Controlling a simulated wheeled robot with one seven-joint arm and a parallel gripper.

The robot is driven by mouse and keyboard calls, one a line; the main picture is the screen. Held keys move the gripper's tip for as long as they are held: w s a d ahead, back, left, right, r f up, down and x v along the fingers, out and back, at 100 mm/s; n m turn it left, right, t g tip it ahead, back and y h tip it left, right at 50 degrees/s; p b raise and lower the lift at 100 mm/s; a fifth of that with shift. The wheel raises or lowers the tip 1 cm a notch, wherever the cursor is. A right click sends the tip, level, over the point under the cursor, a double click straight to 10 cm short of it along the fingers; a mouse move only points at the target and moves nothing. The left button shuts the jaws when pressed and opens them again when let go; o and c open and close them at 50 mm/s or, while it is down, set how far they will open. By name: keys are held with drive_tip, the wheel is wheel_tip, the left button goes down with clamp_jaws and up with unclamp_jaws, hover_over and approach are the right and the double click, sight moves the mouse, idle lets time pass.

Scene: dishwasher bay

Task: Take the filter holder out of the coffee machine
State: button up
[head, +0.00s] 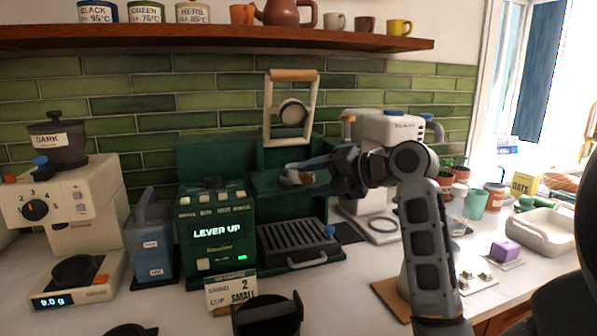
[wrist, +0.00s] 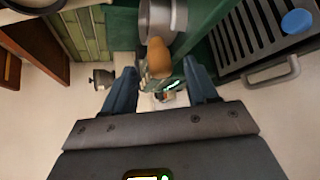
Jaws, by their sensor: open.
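The green coffee machine (head: 215,225) stands against the tiled wall; its display reads LEVER UP and its wood-topped lever frame (head: 292,75) is raised. In the wrist view the filter holder shows as a silver metal basket (wrist: 160,18) with a wooden handle (wrist: 159,58) pointing toward me. My gripper (wrist: 160,82) is open, one blue finger on each side of the handle's end, with gaps visible on both sides. In the head view my gripper (head: 302,172) reaches in from the right at the machine's front, above the drip tray (head: 295,240). It partly hides the filter holder there.
A white machine (head: 385,130) stands right behind my arm. A cream grinder (head: 75,200) and a blue-grey container (head: 152,240) stand left. A small sign (head: 230,290) and a dark round holder (head: 268,315) sit in front. A shelf (head: 200,38) with cups runs above.

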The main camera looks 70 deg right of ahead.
drive_tip(key=shift+w+f, duration=0.15)
drive_tip(key=shift+w, duration=0.25)
clamp_jaws()
